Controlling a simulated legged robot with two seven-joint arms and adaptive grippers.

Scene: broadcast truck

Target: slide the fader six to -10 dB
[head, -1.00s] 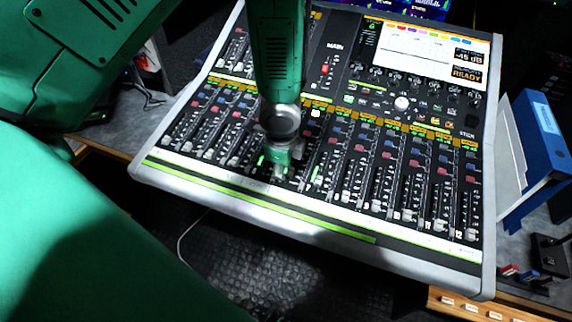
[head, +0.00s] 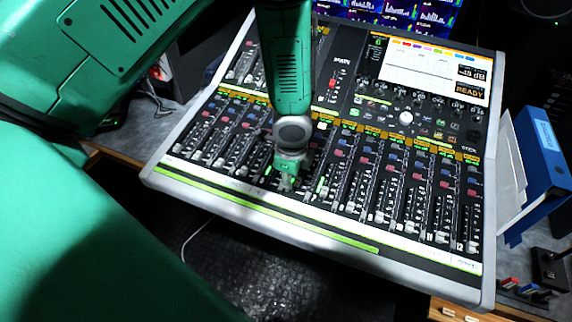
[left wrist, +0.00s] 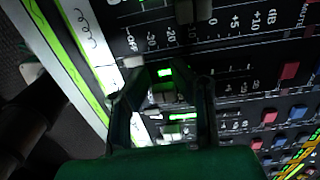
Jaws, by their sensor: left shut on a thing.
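The mixing console (head: 200,187) fills the middle of the head view, with a row of channel faders along its front. My left gripper (head: 287,180) reaches down from above onto the channel six lane, left of the lit channel seven fader (head: 320,186). It is shut on the fader six cap, which its fingers mostly hide, low in its slot. In the left wrist view the gripper's two dark fingers (left wrist: 165,80) straddle the lane beside the printed dB scale, with a green light between them. My right gripper is not in view.
The console screen (head: 425,66) shows a small dB readout, apparently -15 dB, and READY below it. Neighbouring fader caps stand close on both sides of the gripper. A blue binder (head: 540,165) stands at the right.

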